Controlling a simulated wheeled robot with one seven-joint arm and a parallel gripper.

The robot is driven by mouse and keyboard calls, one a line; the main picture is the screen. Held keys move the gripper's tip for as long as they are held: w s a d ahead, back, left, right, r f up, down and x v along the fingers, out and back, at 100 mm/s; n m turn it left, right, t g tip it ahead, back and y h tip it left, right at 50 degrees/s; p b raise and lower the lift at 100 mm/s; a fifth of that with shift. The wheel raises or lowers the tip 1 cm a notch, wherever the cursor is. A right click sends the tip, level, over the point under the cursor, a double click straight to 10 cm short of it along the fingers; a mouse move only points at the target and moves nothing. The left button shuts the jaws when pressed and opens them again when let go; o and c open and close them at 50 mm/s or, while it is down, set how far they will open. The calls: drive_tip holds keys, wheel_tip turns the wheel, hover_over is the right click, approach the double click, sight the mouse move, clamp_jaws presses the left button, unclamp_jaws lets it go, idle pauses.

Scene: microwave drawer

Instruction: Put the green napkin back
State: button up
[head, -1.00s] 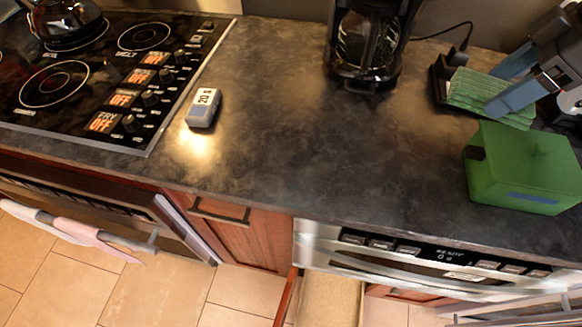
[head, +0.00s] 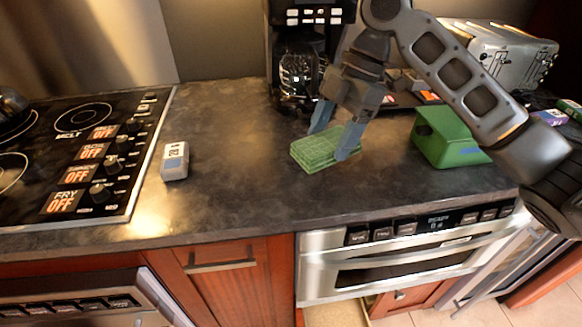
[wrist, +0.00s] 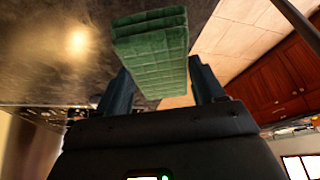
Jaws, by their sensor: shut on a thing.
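The green napkin (head: 318,153) is a folded, checked stack. In the head view it is over the counter in front of the coffee maker. My gripper (head: 336,142) has one blue-grey finger on each side of it and is shut on it. In the wrist view the napkin (wrist: 152,50) extends out between the two fingers of my gripper (wrist: 165,88). I cannot tell for sure whether its underside touches the counter.
A green box (head: 447,138) stands to the right on the counter (head: 235,150). The coffee maker (head: 300,65) is behind the napkin. A white timer (head: 175,161) and the stove (head: 75,165) are at the left. A toaster (head: 510,52) is at the back right.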

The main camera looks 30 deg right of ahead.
sight(299, 149)
drive_tip(key=w+a+f, duration=0.1)
drive_tip(key=a+f, duration=0.1)
drive_tip(key=a, duration=0.1)
drive_tip(key=w+a+f, duration=0.1)
drive_tip(key=a, duration=0.1)
drive_tip(key=shift+w+f+p, duration=0.25)
drive_tip(key=shift+w+p, duration=0.1)
drive_tip(key=shift+p, duration=0.05)
drive_tip(key=shift+f+p, duration=0.3)
drive_tip(key=shift+f, duration=1.75)
drive_tip(key=shift+f, duration=0.2)
drive_tip(key=o, duration=0.9)
drive_tip(key=shift+r, duration=0.1)
drive_tip(key=shift+o, duration=0.2)
drive_tip(key=b+v, duration=0.1)
drive_tip(key=v, duration=1.1)
drive_tip(key=shift+r+b, duration=0.2)
drive_tip(key=shift+b, duration=0.1)
